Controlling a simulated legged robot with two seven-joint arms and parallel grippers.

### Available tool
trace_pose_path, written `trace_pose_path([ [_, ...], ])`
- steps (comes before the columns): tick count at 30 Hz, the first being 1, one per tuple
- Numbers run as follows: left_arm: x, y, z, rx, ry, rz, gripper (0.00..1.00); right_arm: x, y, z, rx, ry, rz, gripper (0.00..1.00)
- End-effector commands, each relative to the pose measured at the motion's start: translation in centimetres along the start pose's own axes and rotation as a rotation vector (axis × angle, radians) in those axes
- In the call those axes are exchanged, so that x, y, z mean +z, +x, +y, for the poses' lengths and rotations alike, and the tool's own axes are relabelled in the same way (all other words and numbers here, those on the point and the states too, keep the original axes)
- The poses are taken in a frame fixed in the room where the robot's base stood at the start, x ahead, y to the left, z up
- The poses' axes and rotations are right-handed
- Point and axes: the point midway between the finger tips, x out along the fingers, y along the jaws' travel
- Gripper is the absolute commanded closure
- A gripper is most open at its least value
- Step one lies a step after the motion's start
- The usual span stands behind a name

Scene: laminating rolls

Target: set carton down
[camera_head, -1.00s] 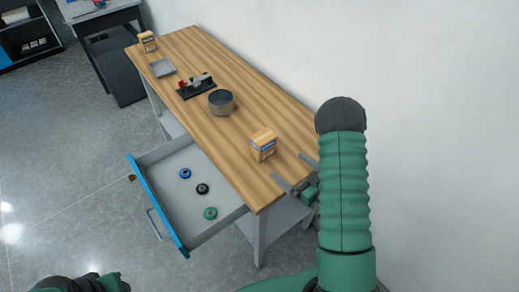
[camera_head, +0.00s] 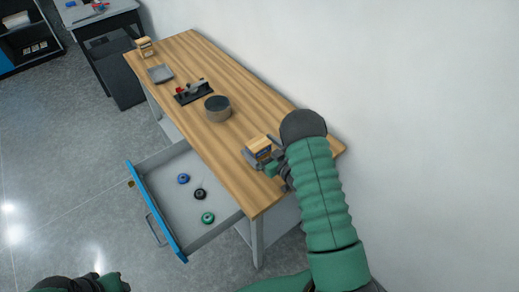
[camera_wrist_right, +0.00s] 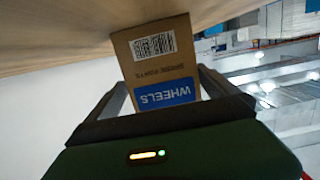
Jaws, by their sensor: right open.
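A small brown carton (camera_head: 259,146) stands upright on the wooden table (camera_head: 215,150), near its right end. In the right wrist view, the carton (camera_wrist_right: 155,68) shows a barcode and a blue WHEELS label, upside down in the picture. My right gripper (camera_head: 262,154) is open, with one finger on each side of the carton. The fingers reach along its sides, and I cannot tell whether either touches it. The carton's lower part is partly hidden by the gripper.
A round dark container (camera_head: 217,110), a black fixture with red parts (camera_head: 193,92), a grey tray (camera_head: 160,74) and another carton (camera_head: 144,47) stand farther along the table. An open drawer (camera_head: 178,218) holds blue, black and green rolls. A wall runs behind the table.

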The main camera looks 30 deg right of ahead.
Motion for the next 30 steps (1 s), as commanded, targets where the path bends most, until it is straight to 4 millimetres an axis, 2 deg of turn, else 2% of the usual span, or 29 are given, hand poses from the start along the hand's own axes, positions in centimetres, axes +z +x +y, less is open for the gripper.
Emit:
trace_pose_path([
  [6, 0.01, 0.03, 0.0, 0.0, 0.0, 0.0, 0.64, -0.01, 0.18, -0.23, 0.0, -0.002, -0.001, 0.02],
  [26, 0.01, 0.03, 0.0, 0.0, 0.0, 0.0, 0.64, 0.05, 0.14, 0.0, 0.001, -0.001, -0.001, 0.88],
  [30, 0.01, 0.03, 0.0, 0.0, 0.0, 0.0, 0.64, 0.1, 0.14, 0.01, 0.001, -0.001, -0.002, 0.91],
])
